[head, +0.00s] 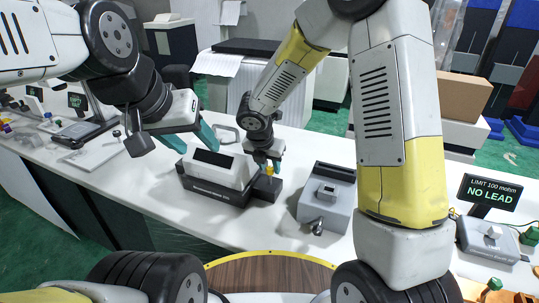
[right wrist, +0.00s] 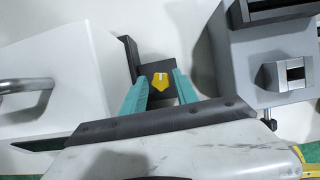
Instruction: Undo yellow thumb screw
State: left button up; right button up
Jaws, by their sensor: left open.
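The yellow thumb screw (head: 269,170) stands on the dark end block of the white machine (head: 213,172) with a black base. In the right wrist view the yellow thumb screw (right wrist: 160,82) lies between the teal fingertips of my right gripper (right wrist: 160,86), with a visible gap on each side. My right gripper (head: 265,159) is open, just above the screw in the head view, partly overlapping it. My left gripper (head: 190,139) is open and empty above the back left of the white machine. The screw's lower part is hidden.
A grey box-shaped device (head: 327,197) with a front knob stands just right of the white machine. A sign reading "NO LEAD" (head: 487,193) and a light grey unit (head: 488,240) are further right. Bare white table lies left of the machine, with a white board (head: 95,155) beyond.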

jog(key=shift+o, duration=0.7)
jog(key=v, duration=0.7)
jog(key=shift+s+r, duration=0.2)
jog(key=shift+r, duration=0.15)
jog(key=s+d+r+m, duration=0.7)
jog(key=d+r+m, duration=0.35)
jog(key=m, duration=0.35)
jog(key=s+d+r+m+t+y, duration=0.1)
jog(key=s+d+r+m+y, duration=0.1)
jog(key=s+m, duration=0.4)
jog(key=s+d+r+m+t+y, duration=0.1)
jog(key=s+d+r+m, duration=0.2)
jog(key=s+m, duration=0.3)
jog(key=m, duration=0.5)
jog(key=shift+s+y, duration=0.2)
jog(key=shift+y, duration=0.2)
